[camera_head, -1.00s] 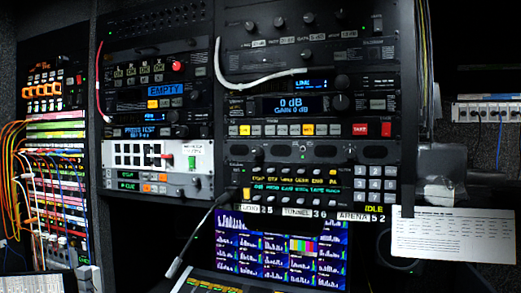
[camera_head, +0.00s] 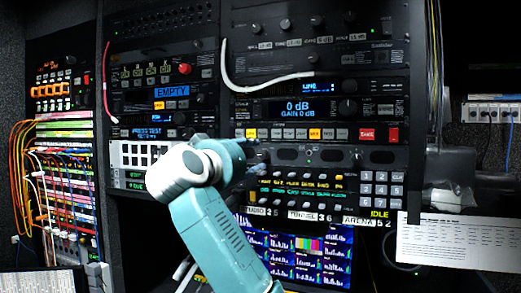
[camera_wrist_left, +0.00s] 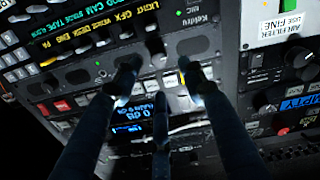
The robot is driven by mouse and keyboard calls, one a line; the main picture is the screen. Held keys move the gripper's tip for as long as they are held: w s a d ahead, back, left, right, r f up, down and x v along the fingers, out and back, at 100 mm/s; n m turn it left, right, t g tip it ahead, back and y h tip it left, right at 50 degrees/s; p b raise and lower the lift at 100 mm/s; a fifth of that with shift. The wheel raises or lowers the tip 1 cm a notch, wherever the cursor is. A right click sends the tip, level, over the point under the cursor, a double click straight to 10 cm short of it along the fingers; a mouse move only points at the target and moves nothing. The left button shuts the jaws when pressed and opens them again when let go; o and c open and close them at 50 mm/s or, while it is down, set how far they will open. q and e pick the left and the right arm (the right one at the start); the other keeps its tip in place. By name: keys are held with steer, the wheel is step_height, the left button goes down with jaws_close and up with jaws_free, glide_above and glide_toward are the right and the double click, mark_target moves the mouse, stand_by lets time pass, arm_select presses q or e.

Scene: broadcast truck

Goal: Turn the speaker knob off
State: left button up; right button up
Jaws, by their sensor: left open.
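In the left wrist view the panel appears upside down, and a small knob (camera_wrist_left: 155,47) shows just beyond my fingertips. I cannot tell which knob is the speaker knob or how it is set. My left gripper (camera_wrist_left: 160,78) has its dark fingers spread apart, empty, in front of the panel. My right gripper is not in view.
Lit buttons (camera_head: 300,133) and a 0 dB display (camera_head: 304,108) lie above the grilles. A white cable (camera_head: 265,82) hangs across the upper units. A monitor (camera_head: 310,255) stands below the panel. A paper sheet (camera_head: 457,240) hangs at the right.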

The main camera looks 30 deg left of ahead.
mark_target(262, 154)
arm_select(q)
steer(key=p+x, duration=0.2)
steer(key=x, duration=0.4)
steer(key=shift+d+r+p, duration=0.1)
steer(key=shift+r+p, duration=0.05)
steer(key=shift+p, duration=0.25)
steer(key=shift+w, duration=0.55)
jaws_close()
